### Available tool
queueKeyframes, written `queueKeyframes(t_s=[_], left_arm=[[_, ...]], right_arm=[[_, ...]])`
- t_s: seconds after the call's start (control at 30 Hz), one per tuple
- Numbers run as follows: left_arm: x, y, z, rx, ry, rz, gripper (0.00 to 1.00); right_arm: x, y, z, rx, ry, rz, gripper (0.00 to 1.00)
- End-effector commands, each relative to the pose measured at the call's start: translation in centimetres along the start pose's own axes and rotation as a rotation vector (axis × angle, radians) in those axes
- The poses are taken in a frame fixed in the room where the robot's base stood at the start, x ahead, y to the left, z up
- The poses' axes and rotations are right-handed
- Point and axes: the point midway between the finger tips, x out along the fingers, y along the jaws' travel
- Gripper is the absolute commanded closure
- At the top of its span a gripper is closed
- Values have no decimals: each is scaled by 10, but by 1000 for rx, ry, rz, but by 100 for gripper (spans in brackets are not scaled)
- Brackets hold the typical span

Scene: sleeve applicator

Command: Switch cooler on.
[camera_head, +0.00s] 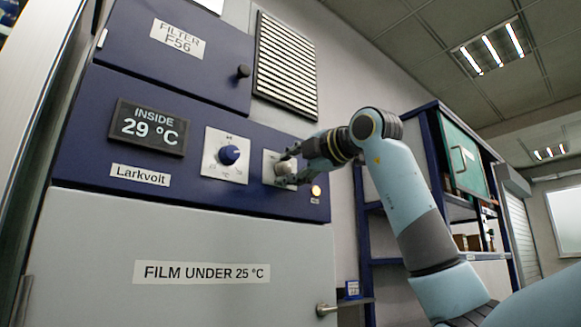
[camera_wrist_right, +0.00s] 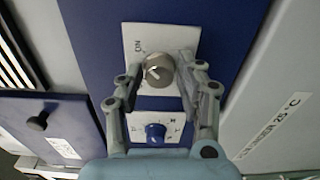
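The cooler is a blue and grey cabinet (camera_head: 210,250) with a display (camera_head: 150,128) reading INSIDE 29 °C. A grey round switch knob (camera_wrist_right: 158,69) sits on a white plate (camera_wrist_right: 131,33) marked ON; the plate also shows in the head view (camera_head: 268,164). The mark on the knob is too small to read surely. My right gripper (camera_head: 285,166) is at this knob, one finger on each side, as the right wrist view also shows (camera_wrist_right: 160,66). I cannot tell whether the fingers press on it. My left gripper is out of view.
A blue dial (camera_head: 229,155) on a white plate sits left of the switch. A black door knob (camera_head: 242,71) and a vent grille (camera_head: 286,65) are above. A lower door handle (camera_head: 326,310) sticks out. A blue shelf (camera_head: 458,205) stands right, behind my arm.

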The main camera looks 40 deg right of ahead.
Motion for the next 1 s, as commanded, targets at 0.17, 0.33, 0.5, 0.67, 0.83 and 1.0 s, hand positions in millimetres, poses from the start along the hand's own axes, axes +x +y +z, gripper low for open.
queueKeyframes(t_s=[0.17, 0.33, 0.5, 0.67, 0.83, 1.0], left_arm=[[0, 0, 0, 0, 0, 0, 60], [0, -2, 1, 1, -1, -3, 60], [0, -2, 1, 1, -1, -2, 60], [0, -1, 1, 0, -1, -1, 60], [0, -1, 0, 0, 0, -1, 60], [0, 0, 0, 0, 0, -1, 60]], right_arm=[[0, 0, 0, -1, 0, 0, 47], [0, 0, 0, -1, 0, 1, 47], [-13, 1, 2, -4, -3, 3, 47], [-46, 0, 2, -9, -7, 2, 47], [-80, 0, 3, -9, -7, 2, 47], [-102, 0, 3, -8, -8, 1, 47]])
